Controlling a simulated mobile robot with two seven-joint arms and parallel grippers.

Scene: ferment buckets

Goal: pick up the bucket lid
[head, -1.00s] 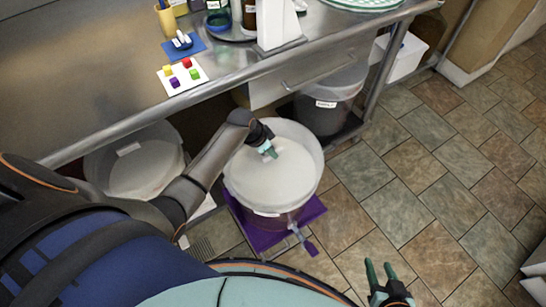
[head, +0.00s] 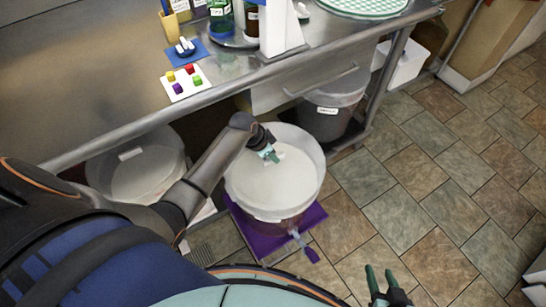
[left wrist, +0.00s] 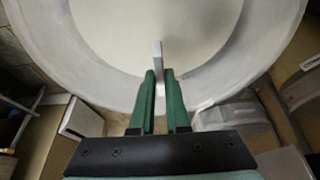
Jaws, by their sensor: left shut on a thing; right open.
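The bucket lid (head: 262,187) is a pale, round disc at the top of a translucent white bucket (head: 313,165) with a purple mat (head: 245,238) under it. My left gripper (head: 272,157) is at the far part of the lid. In the left wrist view, its green fingers (left wrist: 161,78) are shut on the lid's upright grey handle (left wrist: 157,55), with the pale lid (left wrist: 125,20) around it. I cannot tell whether the lid is lifted clear of the rim. My right gripper (head: 380,280) is open and empty over the floor at the lower right.
A steel counter (head: 120,115) runs above and behind the bucket. Other buckets stand under it at the left (head: 135,180) and right (head: 330,120). A purple-handled tap (head: 305,248) sticks out at the bucket's front. Tiled floor (head: 430,190) is clear to the right.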

